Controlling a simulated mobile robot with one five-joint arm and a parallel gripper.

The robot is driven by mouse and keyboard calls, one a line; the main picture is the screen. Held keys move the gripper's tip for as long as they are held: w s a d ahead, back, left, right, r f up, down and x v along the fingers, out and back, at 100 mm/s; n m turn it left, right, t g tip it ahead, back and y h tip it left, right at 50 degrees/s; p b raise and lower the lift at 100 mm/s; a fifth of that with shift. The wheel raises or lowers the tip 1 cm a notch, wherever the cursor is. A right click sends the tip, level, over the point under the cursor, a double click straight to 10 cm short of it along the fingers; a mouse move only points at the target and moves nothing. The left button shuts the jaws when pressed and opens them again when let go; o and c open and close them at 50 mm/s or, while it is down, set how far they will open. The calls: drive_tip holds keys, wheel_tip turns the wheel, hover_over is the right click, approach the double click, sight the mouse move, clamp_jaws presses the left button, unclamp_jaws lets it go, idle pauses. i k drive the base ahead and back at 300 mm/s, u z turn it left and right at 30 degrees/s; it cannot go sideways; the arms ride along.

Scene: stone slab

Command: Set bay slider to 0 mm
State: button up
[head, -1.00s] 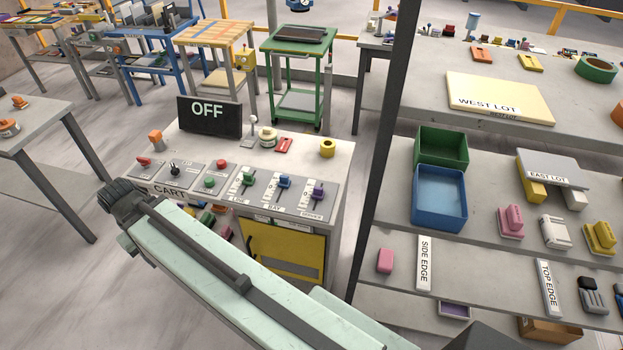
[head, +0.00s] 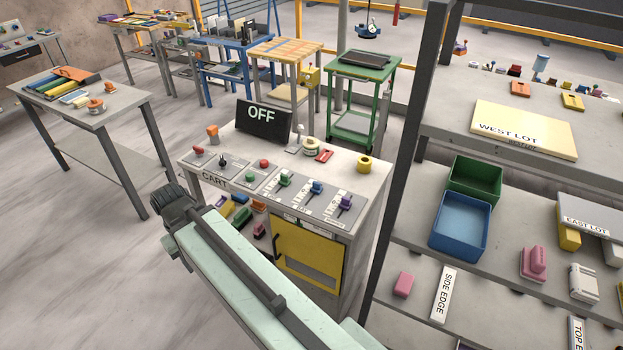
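The bay slider (head: 317,187) is a blue knob on the sloped grey control panel of the cart console. It stands between a green-knobbed slider (head: 286,180) and a purple-knobbed slider (head: 345,202). The blue knob sits toward the far end of its slot, but the scale marks are too small to read. My pale green arm link crosses the lower foreground, with a dark ribbed joint at its upper left end, left of the console. No gripper fingers show, so I cannot see whether they are open or shut.
The console also bears an OFF sign (head: 263,121), a red button (head: 263,164) and a yellow ring (head: 365,165). A yellow door (head: 308,257) is below the panel. A dark shelf post (head: 403,150) and shelves stand close on the right. Open floor lies to the left.

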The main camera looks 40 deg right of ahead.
sight(317, 188)
drive_tip(key=u, duration=0.05)
drive_tip(key=i, duration=0.85)
drive_tip(key=z, duration=0.1)
